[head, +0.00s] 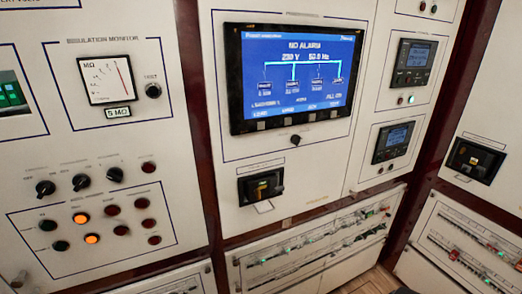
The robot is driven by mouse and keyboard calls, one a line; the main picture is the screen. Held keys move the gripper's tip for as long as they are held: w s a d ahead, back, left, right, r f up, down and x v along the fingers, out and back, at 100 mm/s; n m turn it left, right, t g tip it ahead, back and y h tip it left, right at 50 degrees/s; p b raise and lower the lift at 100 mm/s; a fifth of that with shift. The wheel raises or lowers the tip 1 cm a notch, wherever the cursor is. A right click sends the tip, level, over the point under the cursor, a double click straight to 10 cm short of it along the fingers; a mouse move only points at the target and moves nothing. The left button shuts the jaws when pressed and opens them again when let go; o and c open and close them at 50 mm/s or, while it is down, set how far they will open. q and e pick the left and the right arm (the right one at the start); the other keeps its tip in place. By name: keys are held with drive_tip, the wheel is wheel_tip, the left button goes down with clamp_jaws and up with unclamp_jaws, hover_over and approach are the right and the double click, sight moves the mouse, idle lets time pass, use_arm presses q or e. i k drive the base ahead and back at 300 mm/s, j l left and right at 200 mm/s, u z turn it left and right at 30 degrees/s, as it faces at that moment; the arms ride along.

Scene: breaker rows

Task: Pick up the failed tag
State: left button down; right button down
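No tag that I can read as failed shows in the head view. A small pale tab (264,207) sits under the black breaker (261,187) on the middle panel. A similar pale tab (462,178) sits under the breaker (474,160) on the right panel. I cannot tell whether either is a tag. The lower breaker row (310,245) has small coloured marks and green lights, too small to read. Another breaker row (468,245) on the right has red parts. Neither of my grippers is in view.
A large blue screen (298,78) reads "NO ALARM". An insulation meter (107,80), knobs (81,182) and lamps (92,239), some lit orange, are on the left panel. Two small displays (413,63) (393,141) are right of the screen. Wooden floor (372,281) shows at the bottom.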

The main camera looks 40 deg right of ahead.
sight(386, 214)
drive_tip(key=z, duration=2.5)
drive_tip(key=i+l+u, duration=0.1)
drive_tip(key=i, duration=0.45)
drive_tip(key=i+l+u, duration=0.15)
drive_tip(key=i+l, duration=0.2)
drive_tip(key=i, duration=0.2)
drive_tip(key=i+l+u, duration=0.1)
drive_tip(key=i+l, duration=0.25)
drive_tip(key=i, duration=0.2)
drive_tip(key=i+l+u, duration=0.1)
drive_tip(key=i+l, duration=0.25)
drive_tip(key=i, duration=0.15)
